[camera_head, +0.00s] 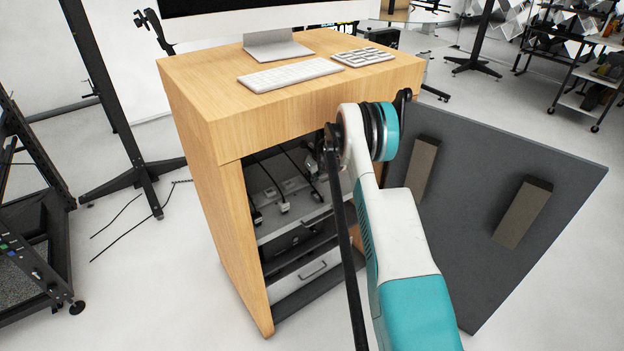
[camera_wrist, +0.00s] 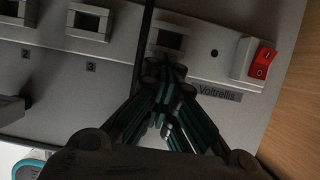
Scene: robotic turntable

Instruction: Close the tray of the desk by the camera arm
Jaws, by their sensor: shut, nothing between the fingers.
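The wooden desk (camera_head: 190,130) stands in the middle of the head view, its front compartment open. Inside it is a grey tray (camera_head: 290,228) with sockets and plugged cables on it. How far the tray is slid out is hard to tell. In the wrist view, a grey socket panel (camera_wrist: 215,72) marked "Voltrellis" fills the picture. My gripper (camera_wrist: 165,72) is shut and empty, its fingertips in front of a socket on that panel. Contact cannot be told.
A dark grey door (camera_head: 470,190) with two blocks on it stands open at the right of the desk. A keyboard (camera_head: 290,75) lies on top. Black stands (camera_head: 130,130) are at the left.

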